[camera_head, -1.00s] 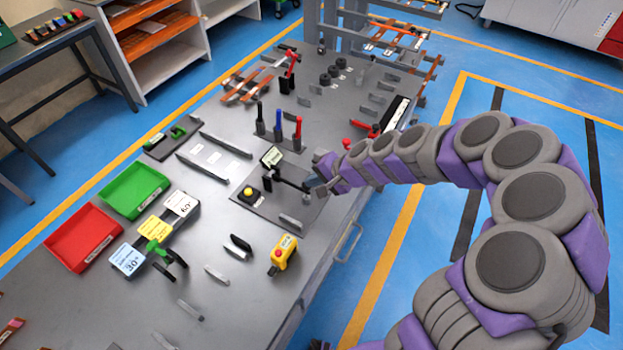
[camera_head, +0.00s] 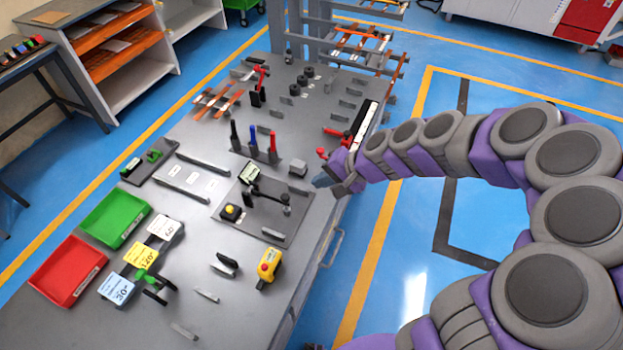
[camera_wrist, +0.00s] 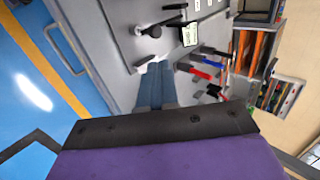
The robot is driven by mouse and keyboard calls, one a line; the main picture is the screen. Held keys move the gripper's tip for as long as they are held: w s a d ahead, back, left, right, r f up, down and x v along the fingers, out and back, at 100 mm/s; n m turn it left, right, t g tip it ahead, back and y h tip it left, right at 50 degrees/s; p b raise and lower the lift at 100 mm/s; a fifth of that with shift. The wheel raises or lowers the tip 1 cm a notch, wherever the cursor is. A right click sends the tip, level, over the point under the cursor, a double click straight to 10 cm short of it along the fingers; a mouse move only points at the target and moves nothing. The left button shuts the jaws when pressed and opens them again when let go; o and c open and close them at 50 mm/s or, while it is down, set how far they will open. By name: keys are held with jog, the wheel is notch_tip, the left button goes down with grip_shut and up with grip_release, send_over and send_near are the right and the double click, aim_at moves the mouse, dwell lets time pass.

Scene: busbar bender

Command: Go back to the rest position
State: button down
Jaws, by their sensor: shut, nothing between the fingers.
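My gripper (camera_head: 323,180) is at the right edge of the grey workbench (camera_head: 190,240), at the end of my purple and grey arm. In the wrist view my gripper (camera_wrist: 154,85) shows its blue-grey fingers together with nothing between them. The bender plate (camera_head: 262,215) with a yellow-topped button (camera_head: 231,212) and a small display (camera_head: 249,173) lies left of my gripper, apart from it. The display also shows in the wrist view (camera_wrist: 190,34).
Red, blue and black upright handles (camera_head: 272,145) stand left of my gripper. A yellow box with a red button (camera_head: 269,265), a green tray (camera_head: 115,218) and a red tray (camera_head: 68,270) are on the bench. Blue floor (camera_head: 405,240) to the right is clear.

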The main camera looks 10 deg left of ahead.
dwell(0.6)
jog(key=s+d+r+n+g+h, duration=0.1)
jog(key=s+d, duration=0.4)
jog(key=s, duration=0.5)
jog(key=s+d+r+n+g+h, duration=0.1)
jog(key=s+d+r+h, duration=0.3)
jog(key=s, duration=0.6)
jog(key=s+d+r+n+g+h, duration=0.1)
jog(key=s+d+r+g+h, duration=0.1)
jog(key=s+d, duration=0.6)
jog(key=s+r+h, duration=0.1)
jog(key=s, duration=0.1)
jog(key=shift+s+d+r+n, duration=0.25)
jog(key=shift+s+n, duration=0.05)
jog(key=shift+s, duration=0.1)
jog(key=shift+a, duration=0.1)
